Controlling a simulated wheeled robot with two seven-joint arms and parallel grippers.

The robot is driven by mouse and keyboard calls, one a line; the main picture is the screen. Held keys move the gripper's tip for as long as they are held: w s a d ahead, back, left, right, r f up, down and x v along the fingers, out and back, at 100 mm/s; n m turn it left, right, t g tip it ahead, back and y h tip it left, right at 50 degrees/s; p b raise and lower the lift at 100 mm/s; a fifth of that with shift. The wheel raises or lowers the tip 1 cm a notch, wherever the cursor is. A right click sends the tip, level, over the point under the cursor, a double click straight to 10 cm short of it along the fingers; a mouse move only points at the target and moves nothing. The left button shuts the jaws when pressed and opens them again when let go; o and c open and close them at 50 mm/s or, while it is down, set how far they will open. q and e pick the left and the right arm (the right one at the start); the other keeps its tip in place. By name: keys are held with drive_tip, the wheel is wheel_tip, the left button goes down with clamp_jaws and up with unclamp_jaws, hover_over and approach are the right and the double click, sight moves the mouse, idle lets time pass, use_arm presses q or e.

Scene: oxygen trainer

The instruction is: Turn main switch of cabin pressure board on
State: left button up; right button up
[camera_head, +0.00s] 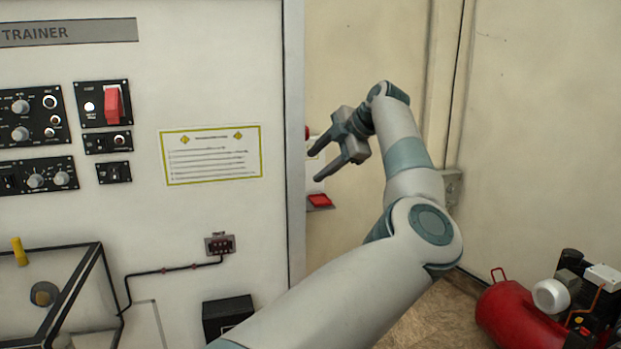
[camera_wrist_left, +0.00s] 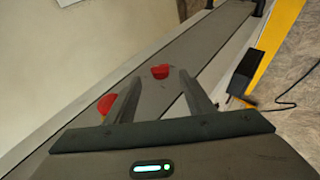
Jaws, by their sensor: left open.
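The cabin pressure board and its main switch cannot be singled out; no readable label names them. A grey trainer panel (camera_head: 230,60) carries small black control boards, one with a red guarded switch (camera_head: 113,104). My left gripper (camera_head: 318,165) is open and empty, just past the panel's right edge, with its fingers pointing left. A red part (camera_head: 319,200) shows below it beyond that edge. In the left wrist view, my open fingers (camera_wrist_left: 159,78) frame a grey surface with one red knob (camera_wrist_left: 160,71) between them and another red knob (camera_wrist_left: 107,103) at the left finger. My right gripper is not in view.
A notice with a yellow-green border (camera_head: 211,154) is on the panel. A red tank (camera_head: 515,315) with machinery stands on the floor at lower right. A wall (camera_head: 545,130) rises behind my arm. A black box (camera_wrist_left: 244,70) and cable lie to the right in the wrist view.

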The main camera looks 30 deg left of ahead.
use_arm(q)
drive_tip(key=b+v, duration=0.3)
drive_tip(key=v, duration=0.8)
